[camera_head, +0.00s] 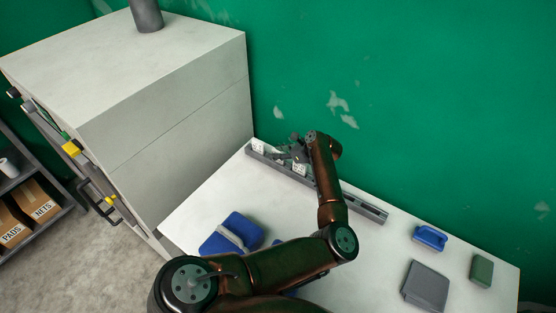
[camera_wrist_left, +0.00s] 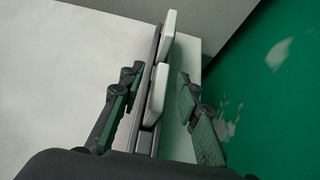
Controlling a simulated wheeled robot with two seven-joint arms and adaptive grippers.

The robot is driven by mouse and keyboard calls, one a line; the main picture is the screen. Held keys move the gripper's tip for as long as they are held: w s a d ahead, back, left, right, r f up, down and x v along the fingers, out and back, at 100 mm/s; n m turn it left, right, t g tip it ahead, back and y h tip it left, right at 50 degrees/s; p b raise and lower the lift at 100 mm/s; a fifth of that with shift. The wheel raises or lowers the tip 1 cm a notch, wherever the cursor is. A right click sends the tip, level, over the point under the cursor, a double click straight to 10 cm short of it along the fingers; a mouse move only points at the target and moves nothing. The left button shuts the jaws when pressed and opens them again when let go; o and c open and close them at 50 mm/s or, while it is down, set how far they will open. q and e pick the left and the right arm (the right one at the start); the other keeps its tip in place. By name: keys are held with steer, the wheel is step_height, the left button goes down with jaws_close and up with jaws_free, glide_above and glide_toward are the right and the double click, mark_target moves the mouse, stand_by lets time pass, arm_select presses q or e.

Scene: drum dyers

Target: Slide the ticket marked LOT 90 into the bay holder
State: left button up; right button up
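A long grey slotted rail (camera_head: 340,196) lies along the back of the white table, by the green wall. Two white tickets stand in it: one at its far left end (camera_head: 258,146), one nearer my gripper (camera_head: 299,169). Their marks are too small to read, so I cannot tell which is LOT 90 or which part is the bay holder. My left gripper (camera_head: 296,153) is over the rail. In the left wrist view its open fingers (camera_wrist_left: 160,100) stand either side of the nearer ticket (camera_wrist_left: 157,95), with gaps on both sides. The farther ticket (camera_wrist_left: 167,35) is beyond. My right gripper is not in view.
A large pale cabinet (camera_head: 180,115) stands left of the table. A blue bundle with a grey band (camera_head: 225,238) lies near the front left. A blue-handled object (camera_head: 430,238), a grey pad (camera_head: 425,285) and a green block (camera_head: 482,270) lie at the right.

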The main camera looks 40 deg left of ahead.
arm_select(q)
steer(key=shift+d, duration=0.1)
steer(key=shift+r, duration=0.1)
jaws_close()
stand_by(0.5)
